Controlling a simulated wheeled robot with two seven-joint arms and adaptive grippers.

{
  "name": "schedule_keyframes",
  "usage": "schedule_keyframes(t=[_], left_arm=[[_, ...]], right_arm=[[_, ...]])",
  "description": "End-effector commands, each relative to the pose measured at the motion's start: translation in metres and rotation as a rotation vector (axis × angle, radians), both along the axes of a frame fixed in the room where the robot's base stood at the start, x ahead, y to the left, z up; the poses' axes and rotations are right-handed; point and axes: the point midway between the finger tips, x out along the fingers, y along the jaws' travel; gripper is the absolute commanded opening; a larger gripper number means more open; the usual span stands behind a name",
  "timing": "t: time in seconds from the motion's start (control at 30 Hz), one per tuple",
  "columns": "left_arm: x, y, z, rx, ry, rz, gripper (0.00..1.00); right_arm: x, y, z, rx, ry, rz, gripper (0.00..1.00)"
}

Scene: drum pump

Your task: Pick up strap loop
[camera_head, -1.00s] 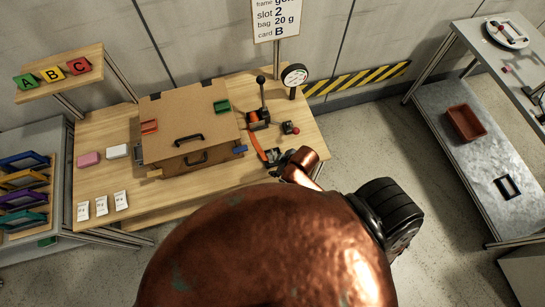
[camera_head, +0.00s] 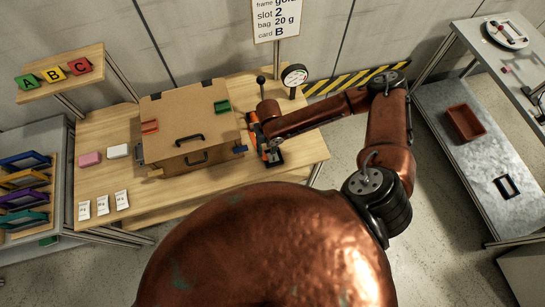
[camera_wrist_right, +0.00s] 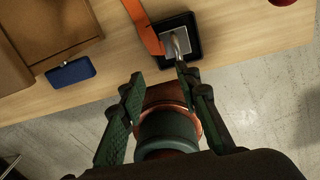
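The orange strap (camera_wrist_right: 145,28) runs down to a dark square pad (camera_wrist_right: 160,50) near the front edge of the table. A metal piece (camera_wrist_right: 178,43), seemingly the strap's loop, sits on the pad at the strap's end. My right gripper (camera_wrist_right: 159,78) is open, its green-padded fingers spread just short of the pad. Its right fingertip is close to the metal piece; I cannot tell whether they touch. Nothing is held between the fingertips. In the head view the strap (camera_head: 258,143) is partly hidden by my right arm. My left gripper is not in view.
A cardboard box (camera_head: 185,115) with dark handles stands left of the strap, with a blue block (camera_wrist_right: 70,72) at its side. A lever (camera_head: 261,84) and a round gauge (camera_head: 294,75) stand behind. The table (camera_head: 145,207) has bare wood at its front.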

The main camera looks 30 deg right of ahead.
Motion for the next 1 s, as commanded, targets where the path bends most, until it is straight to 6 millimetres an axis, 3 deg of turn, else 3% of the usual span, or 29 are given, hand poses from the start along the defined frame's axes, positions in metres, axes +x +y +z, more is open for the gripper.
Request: schedule_keyframes(t=[0.1, 0.2, 0.73, 1.0], left_arm=[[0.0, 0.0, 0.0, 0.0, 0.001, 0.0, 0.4], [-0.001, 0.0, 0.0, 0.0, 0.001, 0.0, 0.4], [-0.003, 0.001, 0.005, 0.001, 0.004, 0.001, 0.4], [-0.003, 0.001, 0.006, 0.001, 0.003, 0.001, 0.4]], right_arm=[[0.008, -0.025, 0.005, -0.035, 0.005, 0.037, 0.3], [0.008, -0.032, 0.001, -0.043, 0.01, 0.049, 0.3], [0.006, -0.03, -0.064, -0.042, 0.011, 0.049, 0.3], [0.007, -0.03, -0.072, -0.043, 0.008, 0.049, 0.3]])
